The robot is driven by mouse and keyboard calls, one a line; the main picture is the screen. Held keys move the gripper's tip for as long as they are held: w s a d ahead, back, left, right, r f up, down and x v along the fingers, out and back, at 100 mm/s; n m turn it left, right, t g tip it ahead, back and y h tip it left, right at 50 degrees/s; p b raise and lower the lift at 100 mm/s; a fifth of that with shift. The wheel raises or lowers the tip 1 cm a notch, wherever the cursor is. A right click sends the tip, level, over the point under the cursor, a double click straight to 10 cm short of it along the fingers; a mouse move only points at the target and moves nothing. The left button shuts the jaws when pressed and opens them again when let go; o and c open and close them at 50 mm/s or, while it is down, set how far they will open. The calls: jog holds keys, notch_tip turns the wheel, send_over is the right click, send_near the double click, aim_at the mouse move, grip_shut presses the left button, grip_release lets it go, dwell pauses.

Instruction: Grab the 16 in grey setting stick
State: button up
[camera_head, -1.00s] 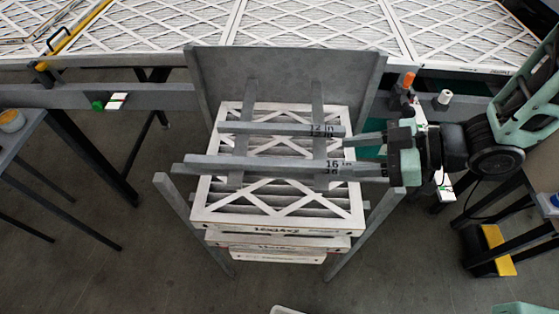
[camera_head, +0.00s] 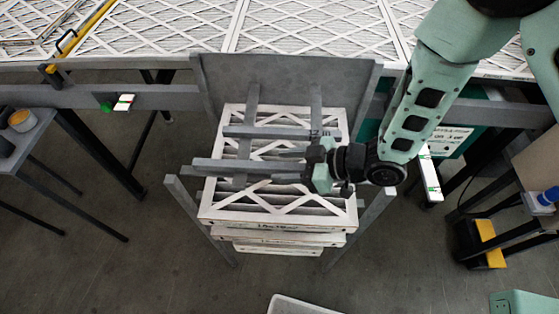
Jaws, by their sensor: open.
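The 16 in grey setting stick (camera_head: 225,167) lies crosswise over the stack of boxed filters, nearest the front. Its left end sticks out past the stack. Its right part and label are hidden by my gripper (camera_head: 282,166). My gripper is open, with its fingers pointing left, one toward the back and one toward the front of the stick. I cannot tell whether the fingers touch it or are above it.
The filters (camera_head: 280,215) are stacked in a grey stand with a tall back panel (camera_head: 285,80) and side rails (camera_head: 375,210). A table with lattice filters (camera_head: 310,25) runs behind. A small table (camera_head: 30,135) stands at the left, a yellow-black item (camera_head: 488,243) at the right.

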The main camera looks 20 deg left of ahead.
jog(key=shift+a+f, duration=0.1)
jog(key=shift+a, duration=0.1)
grip_shut()
dwell(0.3)
